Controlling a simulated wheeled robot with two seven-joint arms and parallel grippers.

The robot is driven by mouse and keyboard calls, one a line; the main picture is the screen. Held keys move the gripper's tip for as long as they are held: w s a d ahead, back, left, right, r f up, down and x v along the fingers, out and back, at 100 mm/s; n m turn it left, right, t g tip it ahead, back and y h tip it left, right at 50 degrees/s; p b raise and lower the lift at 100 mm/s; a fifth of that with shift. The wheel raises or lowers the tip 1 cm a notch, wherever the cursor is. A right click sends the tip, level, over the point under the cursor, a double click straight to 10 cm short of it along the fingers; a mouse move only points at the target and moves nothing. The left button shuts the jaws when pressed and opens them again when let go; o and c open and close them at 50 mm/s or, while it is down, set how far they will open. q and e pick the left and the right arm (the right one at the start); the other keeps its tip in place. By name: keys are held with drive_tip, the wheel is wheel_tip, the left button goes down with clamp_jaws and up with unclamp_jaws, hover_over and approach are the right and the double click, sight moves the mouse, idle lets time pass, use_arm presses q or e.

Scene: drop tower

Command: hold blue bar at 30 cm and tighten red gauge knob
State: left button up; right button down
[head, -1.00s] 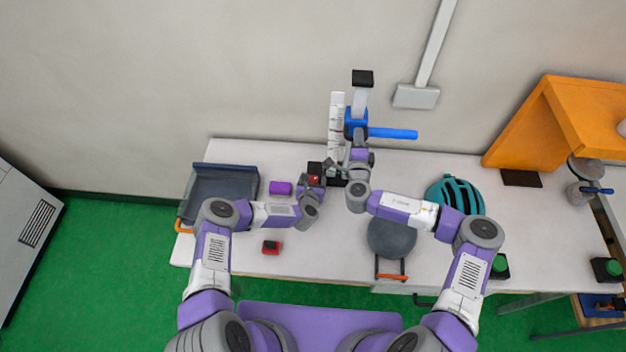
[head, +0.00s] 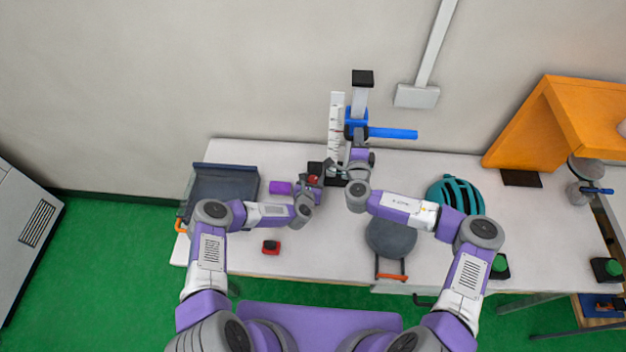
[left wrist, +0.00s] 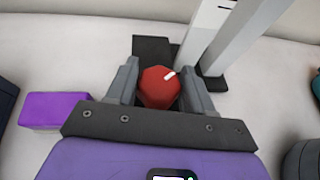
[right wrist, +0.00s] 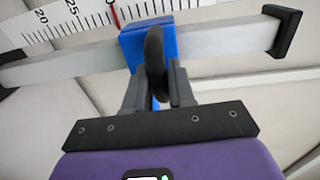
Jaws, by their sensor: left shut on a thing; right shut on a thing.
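The blue bar (head: 395,133) sticks out to the right from a blue carriage (right wrist: 150,38) on the upright pale post. A white scale (right wrist: 75,18) shows 20 and 25, with a red line past 25 near the carriage; the line's own number is out of view. My left gripper (left wrist: 160,92) is shut on the red gauge knob (left wrist: 158,88), one jaw on each side. The knob has a white mark pointing up-right.
A purple block (head: 280,188) and a small red-and-black object (head: 271,247) lie near my left arm. A dark tray (head: 225,187) is at the left, a grey round pan (head: 390,240) and teal helmet (head: 456,197) at the right. An orange stand (head: 550,125) is further right.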

use_arm(q)
drive_tip(key=m+g+h, duration=0.2)
drive_tip(key=m+h, duration=0.3)
drive_tip(key=shift+w+h, duration=0.1)
drive_tip(key=shift+h, duration=0.3)
use_arm(e)
drive_tip(key=shift+r, duration=0.1)
use_arm(q)
drive_tip(key=shift+a+f+m+g+h, duration=0.1)
drive_tip(key=shift+m+g+h, duration=1)
drive_tip(key=shift+m+g, duration=0.3)
drive_tip(key=shift+m, duration=0.3)
drive_tip(key=o, duration=1)
drive_tip(key=v, duration=1.2)
